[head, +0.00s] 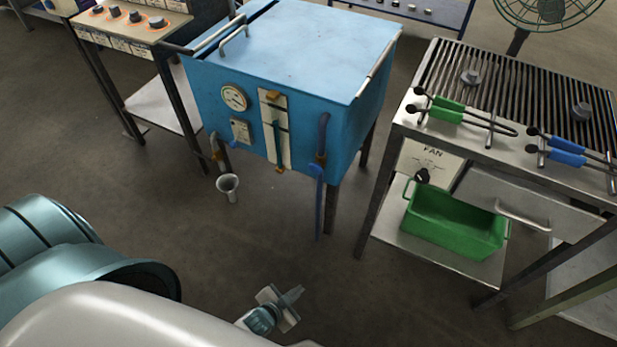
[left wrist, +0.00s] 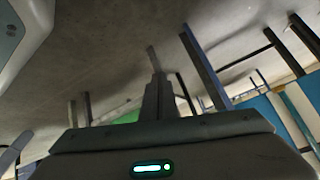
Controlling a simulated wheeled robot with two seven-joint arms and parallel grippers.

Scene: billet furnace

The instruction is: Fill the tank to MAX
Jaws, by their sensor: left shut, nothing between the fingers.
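The blue tank (head: 290,60) stands on dark legs at the centre back of the head view. Its front carries a round dial gauge (head: 234,97) and a cream panel with a vertical sight tube (head: 278,140) between brass fittings. The level and any MAX mark are too small to read. A blue pipe (head: 322,135) with a brass fitting is at the front right; a blue strip (head: 318,200) hangs below it.
A grill table (head: 440,75) at the right holds green-handled and blue-handled tongs. Its lower shelf holds a green bin (head: 450,225). A knob panel (head: 125,25) stands at the back left, a fan (head: 548,10) at the back right. The floor before the tank is clear.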

